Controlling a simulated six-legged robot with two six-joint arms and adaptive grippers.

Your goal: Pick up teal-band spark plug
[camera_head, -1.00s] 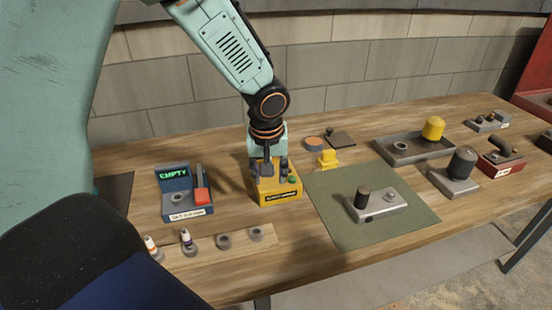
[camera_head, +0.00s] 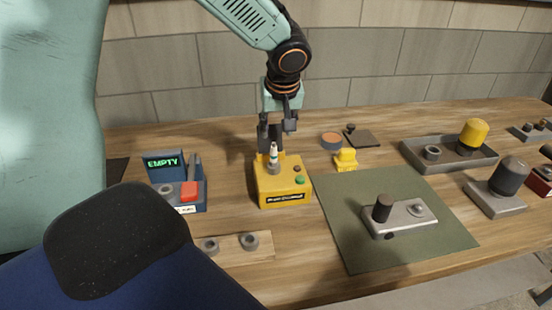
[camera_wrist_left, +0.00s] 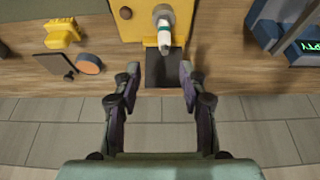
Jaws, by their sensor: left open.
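The teal-band spark plug (camera_head: 273,153) is white with a teal band and stands upright in the yellow tester box (camera_head: 285,186). In the left wrist view the plug (camera_wrist_left: 164,30) sits near the edge of the yellow box (camera_wrist_left: 132,27), beyond the fingertips. My left gripper (camera_head: 277,124) is open and empty, just above and behind the plug. In the wrist view its two fingers (camera_wrist_left: 160,74) are spread apart, with the plug beyond the gap between them. My right gripper is not in view.
A blue box with an "EMPTY" display (camera_head: 163,166) stands left of the tester. A green mat (camera_head: 350,225) with a metal block (camera_head: 405,218) lies to the right. A small yellow object (camera_head: 345,160) is close by. A wooden strip holds grey rings (camera_head: 250,242).

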